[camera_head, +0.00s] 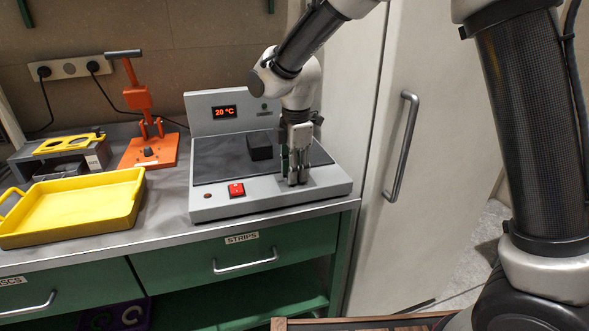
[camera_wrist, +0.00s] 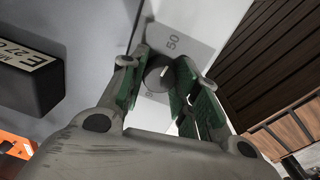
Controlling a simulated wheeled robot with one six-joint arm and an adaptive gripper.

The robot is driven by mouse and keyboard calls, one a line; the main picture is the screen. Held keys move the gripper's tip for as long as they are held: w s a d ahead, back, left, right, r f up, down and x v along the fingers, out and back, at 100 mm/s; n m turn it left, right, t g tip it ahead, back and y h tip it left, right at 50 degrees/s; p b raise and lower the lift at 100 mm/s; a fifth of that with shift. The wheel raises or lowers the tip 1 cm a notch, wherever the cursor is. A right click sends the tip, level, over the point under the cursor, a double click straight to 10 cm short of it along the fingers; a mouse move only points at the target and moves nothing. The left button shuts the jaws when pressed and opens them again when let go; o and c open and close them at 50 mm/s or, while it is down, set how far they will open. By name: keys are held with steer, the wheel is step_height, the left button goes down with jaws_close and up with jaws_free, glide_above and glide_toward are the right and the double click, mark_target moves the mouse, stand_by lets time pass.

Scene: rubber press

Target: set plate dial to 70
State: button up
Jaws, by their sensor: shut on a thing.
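The heated press (camera_head: 210,205) has a grey housing and a dark plate, and its display (camera_head: 224,112) reads 20 °C in red. My gripper (camera_head: 297,182) points down at the front right of the housing and hides the dial in the head view. In the wrist view the plate dial (camera_wrist: 158,74) is a small round dark grey knob with a pale pointer mark. My gripper's green-padded fingers (camera_wrist: 164,82) are closed on it from both sides. The number 50 shows on the pale scale beside the dial. The rest of the scale is largely hidden by the fingers.
A black block (camera_head: 259,146) sits on the plate, close to my gripper. A red switch (camera_head: 236,190) is on the press front. An orange hand press (camera_head: 145,148) and a yellow tray (camera_head: 75,205) stand to the left. A tall pale door (camera_head: 425,150) is close on the right.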

steer(key=m, duration=1.1)
steer(key=shift+a+h, duration=0.1)
steer(key=shift+h, duration=0.2)
steer(key=m, duration=1.1)
steer(key=shift+m+g, duration=0.3)
steer(key=o, duration=1)
steer(key=shift+o, duration=0.2)
